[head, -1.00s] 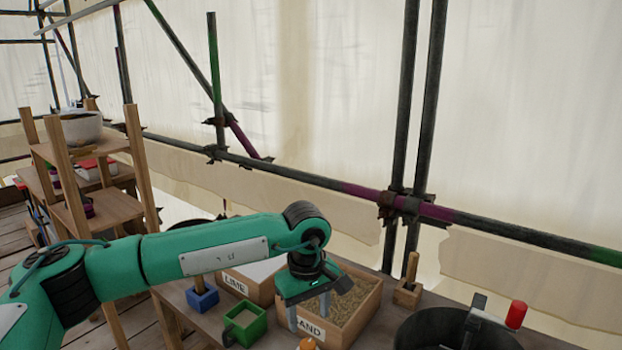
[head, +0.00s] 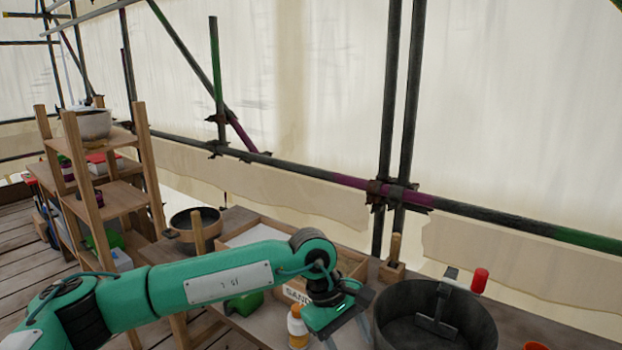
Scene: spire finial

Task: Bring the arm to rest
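My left arm, green with black joints, reaches in from the left above the bench. Its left gripper (head: 347,335) points down near the bottom edge. The two grey fingers stand apart with nothing seen between them, so it is open; their tips are close to or past the picture's edge. It is between a white bottle with an orange cap (head: 297,328) and a black pot (head: 470,325). My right gripper is not in view.
The sand box (head: 293,294) is behind my forearm, largely hidden. A pan (head: 183,236) stands at the bench's far left. A wooden shelf (head: 122,197) with a bowl (head: 93,125) stands at the left. Scaffold poles (head: 388,130) rise behind the bench.

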